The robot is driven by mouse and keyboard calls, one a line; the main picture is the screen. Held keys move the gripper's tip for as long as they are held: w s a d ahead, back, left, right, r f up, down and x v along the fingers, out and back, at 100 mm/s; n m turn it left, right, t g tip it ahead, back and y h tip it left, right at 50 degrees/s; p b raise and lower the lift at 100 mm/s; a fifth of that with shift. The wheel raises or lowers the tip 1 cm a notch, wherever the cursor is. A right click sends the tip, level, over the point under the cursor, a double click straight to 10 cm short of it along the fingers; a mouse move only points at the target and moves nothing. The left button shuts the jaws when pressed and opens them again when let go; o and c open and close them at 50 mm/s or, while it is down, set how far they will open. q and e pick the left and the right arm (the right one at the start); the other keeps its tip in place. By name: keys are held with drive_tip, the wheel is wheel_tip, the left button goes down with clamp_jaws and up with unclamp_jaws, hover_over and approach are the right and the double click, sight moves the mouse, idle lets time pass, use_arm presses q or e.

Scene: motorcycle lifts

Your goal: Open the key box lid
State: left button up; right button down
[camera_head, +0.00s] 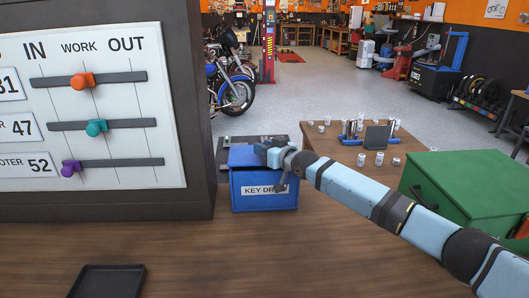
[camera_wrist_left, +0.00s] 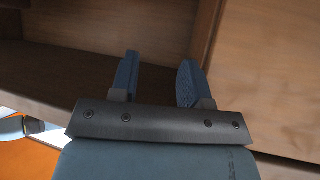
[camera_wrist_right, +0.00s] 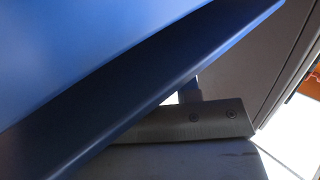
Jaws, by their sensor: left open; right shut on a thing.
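The blue key box (camera_head: 265,195) stands on the wooden counter, its label reading "KEY DR" with the rest hidden behind my right arm. Its blue lid (camera_head: 241,158) lies across the top; I cannot tell whether it is slightly raised. My right gripper (camera_head: 261,148) is at the lid's top right part, shut on the lid. In the right wrist view the blue lid (camera_wrist_right: 90,50) fills the upper left and hides most of the fingers. My left gripper (camera_wrist_left: 156,75) is open and empty in its wrist view, near brown wooden surfaces, and is outside the head view.
A board with coloured sliders (camera_head: 100,110) stands left of the box. A black tray (camera_head: 108,281) lies at the front left. A green box (camera_head: 465,185) is at the right, beyond my right arm. The counter (camera_head: 240,260) is clear in front of the key box.

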drive_tip(key=w+r+m+g, duration=0.1)
drive_tip(key=w+r+g+h, duration=0.1)
drive_tip(key=r, duration=0.1)
drive_tip(key=shift+r+m, duration=0.15)
drive_tip(key=shift+m, duration=0.25)
drive_tip(key=shift+w+r+m+g+h, duration=0.45)
drive_tip(key=shift+w+r+g, duration=0.35)
drive_tip(key=shift+g, duration=0.3)
drive_tip(key=shift+f, duration=0.1)
drive_tip(key=c, duration=0.8)
unclamp_jaws()
drive_tip(key=shift+w, duration=0.1)
drive_tip(key=v, duration=1.4)
